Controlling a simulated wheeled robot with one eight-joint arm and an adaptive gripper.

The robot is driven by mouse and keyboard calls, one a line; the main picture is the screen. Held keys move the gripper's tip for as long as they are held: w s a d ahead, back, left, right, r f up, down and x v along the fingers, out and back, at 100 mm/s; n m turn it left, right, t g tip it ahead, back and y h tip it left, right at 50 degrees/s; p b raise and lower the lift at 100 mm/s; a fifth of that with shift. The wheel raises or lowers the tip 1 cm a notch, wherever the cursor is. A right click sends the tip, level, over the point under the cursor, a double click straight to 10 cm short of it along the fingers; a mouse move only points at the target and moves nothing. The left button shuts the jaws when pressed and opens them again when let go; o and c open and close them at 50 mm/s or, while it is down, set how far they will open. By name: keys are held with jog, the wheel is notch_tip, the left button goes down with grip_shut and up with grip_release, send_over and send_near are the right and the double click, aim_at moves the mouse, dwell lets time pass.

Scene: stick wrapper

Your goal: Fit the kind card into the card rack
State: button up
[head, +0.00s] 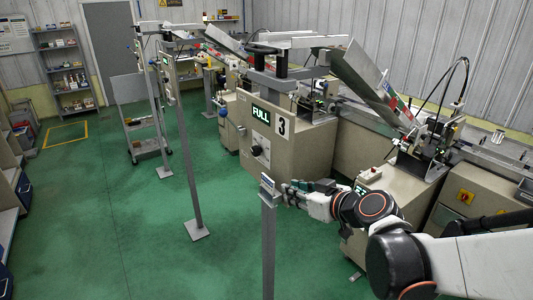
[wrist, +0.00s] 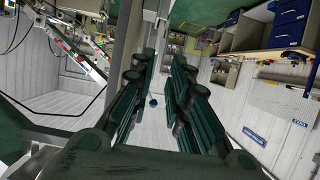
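My gripper (head: 286,190) reaches left from my arm in the head view, with its fingertips close to the top of a grey post (head: 268,235). A grey upright shows beyond the left finger. I cannot make out the kind card in either view.
A beige machine cabinet (head: 285,140) marked FULL and 3 stands behind my gripper, with more machines along the right. Another thin post (head: 190,170) stands left of it. A wheeled trolley (head: 140,125) and shelves (head: 65,65) are farther back. The green floor (head: 90,220) at left is clear.

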aim_at(273, 183)
jog(key=x, duration=0.8)
jog(key=shift+w+a, duration=0.15)
jog(key=shift+w, duration=0.3)
jog(key=shift+r+x, duration=0.15)
jog(key=shift+x, duration=1.15)
jog(key=shift+r+x, duration=0.1)
jog(key=shift+x, duration=1.2)
jog(key=shift+w, duration=0.15)
jog(key=shift+c, duration=0.3)
grip_shut()
